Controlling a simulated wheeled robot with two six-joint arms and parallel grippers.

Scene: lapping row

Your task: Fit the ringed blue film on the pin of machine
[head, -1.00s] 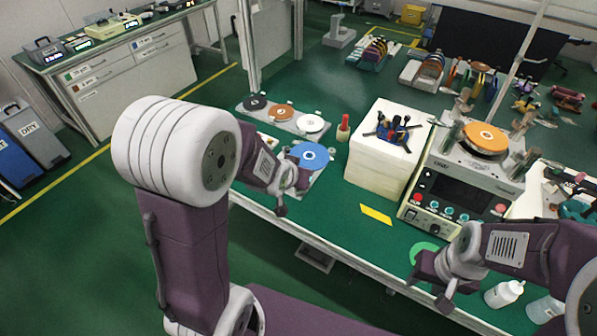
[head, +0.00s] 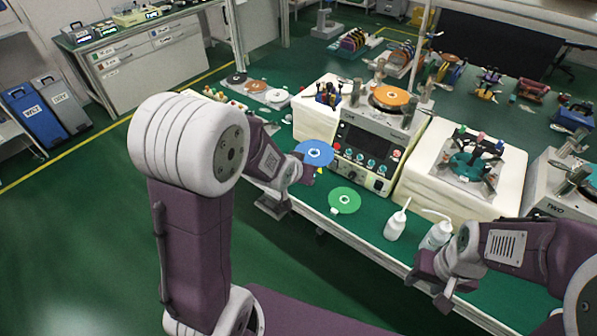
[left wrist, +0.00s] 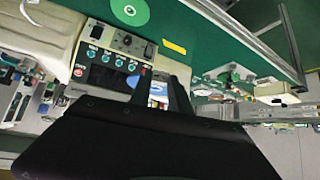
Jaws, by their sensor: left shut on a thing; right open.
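In the left wrist view a small part of the blue film (left wrist: 157,92) shows between the dark fingers. The nearest machine (head: 368,145) stands just behind and right of the film, with a screen and knobs. An orange disc (head: 390,97) lies on its top; any pin there is hidden. My right gripper (head: 440,287) is open and empty, near the bench's front edge.
A green disc (head: 344,200) lies on the bench in front of the machine. Two white bottles (head: 395,226) stand right of it. A second machine (head: 468,165) with a teal disc is further right. A tray (head: 262,92) of discs sits behind left.

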